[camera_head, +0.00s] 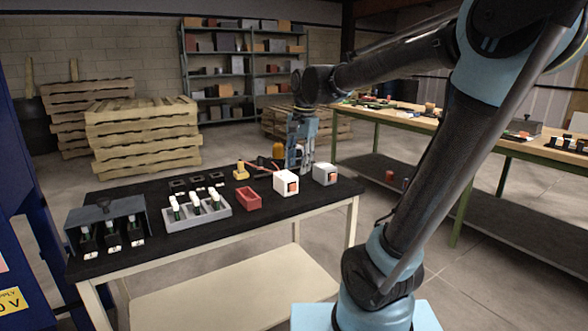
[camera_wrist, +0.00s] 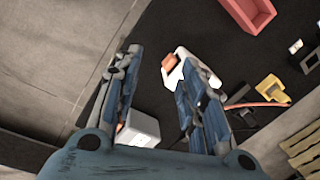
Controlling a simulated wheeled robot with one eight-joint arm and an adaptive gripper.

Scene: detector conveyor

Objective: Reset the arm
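My arm reaches over the black-topped table (camera_head: 150,232) from the right side of the head view. My gripper (camera_head: 299,168) hangs pointing down above the table's back right part, behind the two white boxes. In the wrist view my gripper (camera_wrist: 157,58) has its fingers well apart with nothing held between them. A white box with an orange button (camera_head: 285,182) shows partly behind the right finger in the wrist view (camera_wrist: 206,75). A second, greyer box (camera_head: 325,174) shows low between the fingers there (camera_wrist: 141,128).
A red bin (camera_head: 248,198), a grey rack (camera_head: 190,219) with white-topped vials, a yellow object (camera_head: 241,171) and a grey holder (camera_head: 128,207) stand on the table. A green-framed workbench (camera_head: 470,140) stands right. Pallets (camera_head: 143,137) and shelves (camera_head: 216,83) are behind.

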